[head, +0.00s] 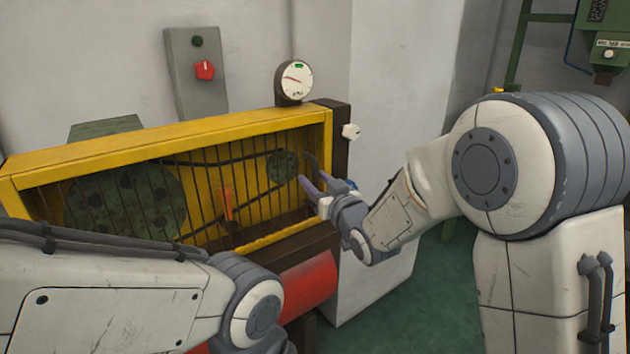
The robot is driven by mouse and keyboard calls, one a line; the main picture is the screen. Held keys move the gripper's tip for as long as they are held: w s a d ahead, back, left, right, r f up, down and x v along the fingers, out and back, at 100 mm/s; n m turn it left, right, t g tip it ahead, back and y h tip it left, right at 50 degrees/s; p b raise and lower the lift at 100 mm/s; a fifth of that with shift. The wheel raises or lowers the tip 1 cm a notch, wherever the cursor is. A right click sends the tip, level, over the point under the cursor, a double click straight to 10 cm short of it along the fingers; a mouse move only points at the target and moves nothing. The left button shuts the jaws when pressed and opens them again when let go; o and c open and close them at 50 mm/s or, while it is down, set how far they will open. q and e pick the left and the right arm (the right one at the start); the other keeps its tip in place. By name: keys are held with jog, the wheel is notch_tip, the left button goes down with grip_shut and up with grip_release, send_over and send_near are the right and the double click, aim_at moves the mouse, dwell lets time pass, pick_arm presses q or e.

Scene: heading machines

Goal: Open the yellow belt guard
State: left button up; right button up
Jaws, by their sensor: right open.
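The yellow belt guard (225,124) is a long framed box with a front of dark vertical bars, and the front looks closed. Behind the bars are a large green pulley (125,200), a small green pulley (283,166), a dark belt and an orange part (227,203). A dark curved handle (312,163) is at the guard's right end. My right gripper (328,184) is open with its fingers close to that handle; I cannot tell whether they touch it. My left arm crosses the lower left, and its gripper does not show.
A grey panel with a red switch (204,70) is on the wall behind. A red cylinder (308,285) lies below the guard. Green floor (440,290) is clear at lower right.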

jog(key=shift+w, duration=0.2)
grip_shut()
dwell(1.4)
